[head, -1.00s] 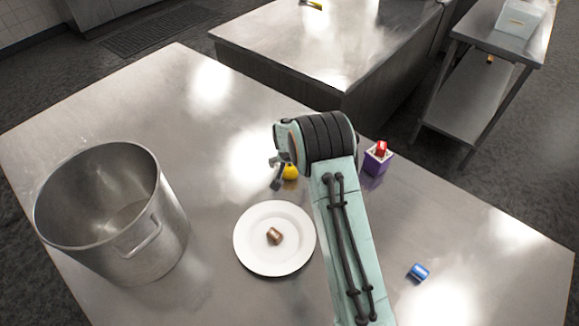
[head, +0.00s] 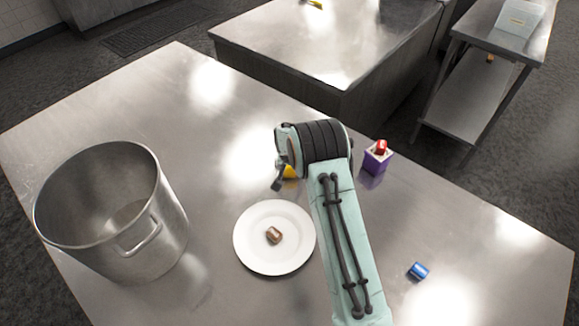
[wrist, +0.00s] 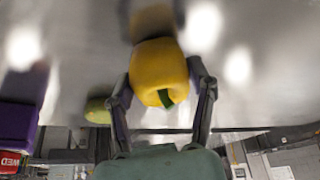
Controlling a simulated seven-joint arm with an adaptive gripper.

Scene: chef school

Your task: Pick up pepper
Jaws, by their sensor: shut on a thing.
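The yellow pepper (wrist: 158,68) with a green stem sits between the two fingers of my gripper (wrist: 161,82) in the wrist view. The fingers are shut on its sides. In the head view only a small part of the pepper (head: 289,171) shows, behind my wrist and beyond the white plate. My gripper is mostly hidden there, with one dark finger (head: 277,184) showing beside the pepper. I cannot tell whether the pepper touches the table.
A white plate (head: 256,254) holds a small brown item (head: 273,235). A large steel pot (head: 155,250) stands left. A purple box (head: 375,165) with a red item is right of my wrist. A blue can (head: 418,271) lies at front right. A greenish round thing (wrist: 97,108) shows in the wrist view.

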